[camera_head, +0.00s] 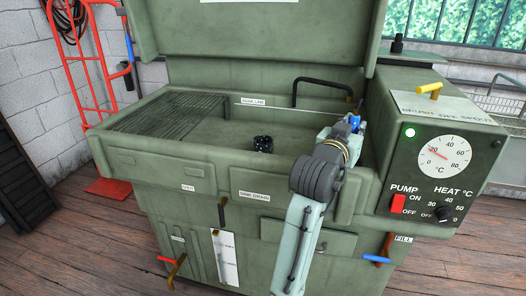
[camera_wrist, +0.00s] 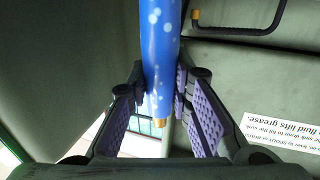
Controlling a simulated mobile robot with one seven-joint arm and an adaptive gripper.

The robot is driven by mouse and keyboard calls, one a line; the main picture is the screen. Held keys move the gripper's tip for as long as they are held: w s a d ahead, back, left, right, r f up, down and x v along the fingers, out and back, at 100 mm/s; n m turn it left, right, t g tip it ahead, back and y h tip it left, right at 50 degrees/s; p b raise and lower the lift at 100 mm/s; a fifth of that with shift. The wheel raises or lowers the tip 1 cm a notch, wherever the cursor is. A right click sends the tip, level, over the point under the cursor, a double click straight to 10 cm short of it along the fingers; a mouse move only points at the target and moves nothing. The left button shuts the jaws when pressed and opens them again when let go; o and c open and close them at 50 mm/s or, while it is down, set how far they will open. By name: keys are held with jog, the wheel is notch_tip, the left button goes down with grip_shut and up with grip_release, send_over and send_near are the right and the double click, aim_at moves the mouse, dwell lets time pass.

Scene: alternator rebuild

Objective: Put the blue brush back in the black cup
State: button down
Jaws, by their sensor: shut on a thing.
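The blue brush (camera_wrist: 161,45) has white spots and a brass-coloured end. In the wrist view it stands lengthwise between the purple pads of my gripper (camera_wrist: 159,78), which is shut on it; its upper part runs out of the picture. In the head view, a bit of blue (camera_head: 354,122) shows at my gripper (camera_head: 350,126), over the right end of the green wash tank. A small black object (camera_head: 397,44) stands at the back of the control box and may be the black cup; I cannot tell for certain.
The green tank (camera_head: 185,160) has a raised lid and a slatted rack (camera_head: 165,112) at left. A dark speckled part (camera_head: 263,143) lies in its basin. A black curved handle (camera_head: 322,82) rises behind. The control box (camera_head: 440,150) with a yellow lever (camera_head: 430,90) stands at right.

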jog(key=shift+f+b, duration=0.65)
jog(key=shift+f, duration=0.55)
jog(key=c, duration=1.4)
grip_release()
jog(key=shift+o, duration=0.2)
jog(key=v, duration=1.2)
notch_tip(320, 180, up, 10)
jog(key=p, duration=1)
